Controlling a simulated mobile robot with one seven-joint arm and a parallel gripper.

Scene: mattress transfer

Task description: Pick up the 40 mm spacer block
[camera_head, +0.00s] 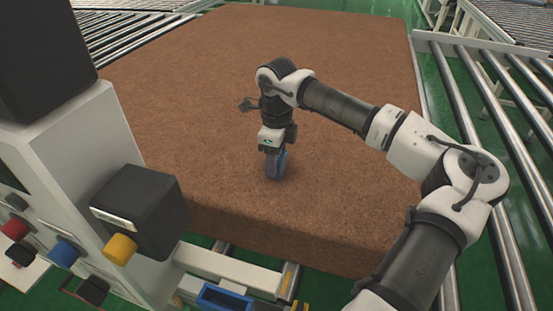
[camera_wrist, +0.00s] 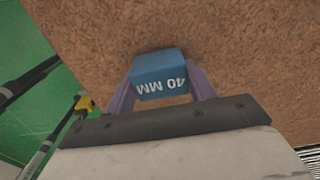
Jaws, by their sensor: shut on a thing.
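The 40 mm spacer block (camera_wrist: 160,75) is blue with white "40 MM" lettering, upside down in the wrist view. My gripper (camera_wrist: 160,88) is shut on it, with one purple-grey finger on each side. In the head view my gripper (camera_head: 273,165) points down at the brown mattress-like slab (camera_head: 330,190), near its front edge. The block there is mostly hidden by the fingers, and I cannot tell whether it touches the slab.
A white machine body with a black box (camera_head: 140,210) and yellow knob stands at the left. A blue tray (camera_head: 224,297) sits low at the front. Metal rollers (camera_head: 500,150) run along the right side. The slab's top around my gripper is clear.

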